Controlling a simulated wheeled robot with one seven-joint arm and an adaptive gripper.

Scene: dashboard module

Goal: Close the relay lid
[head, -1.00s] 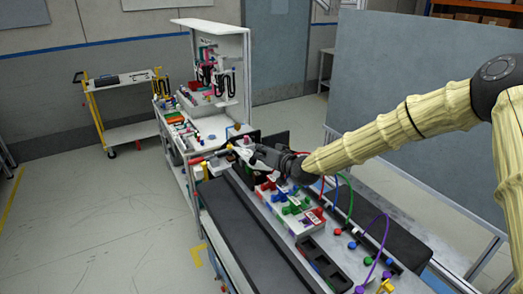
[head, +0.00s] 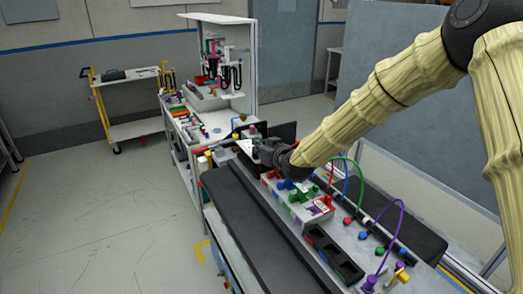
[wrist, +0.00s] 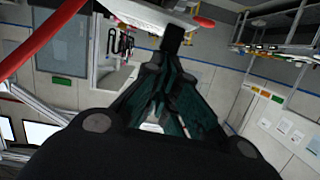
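My gripper (head: 262,150) is at the far end of the dashboard bench in the head view. In the wrist view its dark fingers (wrist: 172,36) meet at the tips with nothing visible between them. A white panel (wrist: 140,12) with a red knob (wrist: 203,21) lies just beyond the fingertips there; I cannot tell if they touch. In the head view a dark upright panel (head: 284,132) stands behind my gripper, and a small white piece (head: 244,146) shows beside it. I cannot tell which of these is the relay lid; my gripper and wrist hide part of this area.
A module with green and red parts (head: 303,197) sits nearer on the bench, before a black tray (head: 332,254). Coloured cables (head: 398,222) arch at the right. A white shelf rack (head: 250,70) stands behind. The floor at left is clear.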

